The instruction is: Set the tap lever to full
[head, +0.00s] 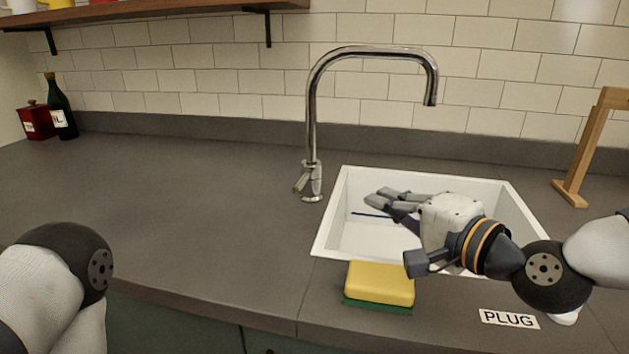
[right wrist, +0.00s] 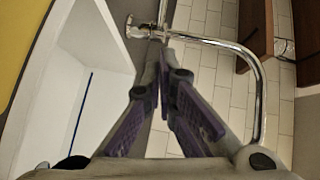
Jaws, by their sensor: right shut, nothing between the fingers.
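The chrome tap (head: 313,120) stands behind the left back corner of the sink, its tall spout arching over to the right. Its short lever (head: 301,183) sticks out from the left of the tap's base, angled toward the front. My right gripper (head: 377,198) is shut and empty over the white sink, to the right of the tap base, with its fingers pointing left toward it. In the right wrist view the fingers (right wrist: 165,60) point at the tap base (right wrist: 148,30), with a gap that is hard to judge. My left gripper is out of view.
The white sink (head: 332,215) is under my right arm. A yellow sponge (head: 380,283) lies at its front edge, beside a PLUG label (head: 509,318). A wooden stand (head: 580,160) is at the right. A bottle (head: 61,108) and red tin (head: 36,121) stand far left. The left counter is clear.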

